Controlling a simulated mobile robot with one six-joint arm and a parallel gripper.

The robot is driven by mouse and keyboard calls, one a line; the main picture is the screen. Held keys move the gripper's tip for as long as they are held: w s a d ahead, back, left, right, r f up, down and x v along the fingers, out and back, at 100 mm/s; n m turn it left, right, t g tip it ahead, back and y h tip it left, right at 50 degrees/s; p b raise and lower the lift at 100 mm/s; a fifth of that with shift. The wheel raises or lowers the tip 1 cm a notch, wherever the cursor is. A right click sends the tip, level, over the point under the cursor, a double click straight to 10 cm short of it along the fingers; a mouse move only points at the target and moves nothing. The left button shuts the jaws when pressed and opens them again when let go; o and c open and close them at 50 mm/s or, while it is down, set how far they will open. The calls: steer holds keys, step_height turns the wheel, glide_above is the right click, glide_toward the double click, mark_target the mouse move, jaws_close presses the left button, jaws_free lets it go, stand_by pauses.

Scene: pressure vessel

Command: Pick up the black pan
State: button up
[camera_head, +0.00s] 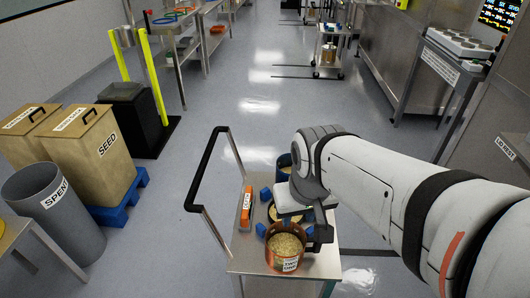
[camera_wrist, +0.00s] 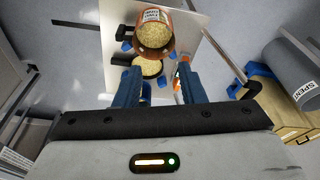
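The black pan (camera_wrist: 150,76) holds pale grain and sits on the cart top beside an orange pot. In the head view only part of the pan (camera_head: 273,214) shows, because my arm and wrist cover it. My gripper (camera_wrist: 157,78) is above the cart with its two blue fingers apart. In the wrist view the pan appears between and just beyond the fingertips. I see nothing held, and I cannot tell the exact height of the fingers above the pan.
The labelled orange pot (camera_head: 284,249) of grain stands at the cart's near edge. An orange box (camera_head: 246,208) lies left of the pan. A dark blue pot (camera_head: 284,162) stands behind. The cart's black handle (camera_head: 205,165) rises at left. Bins stand farther left; the floor behind is open.

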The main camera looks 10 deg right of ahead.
steer(key=shift+o, duration=0.4)
steer(key=shift+s, duration=0.1)
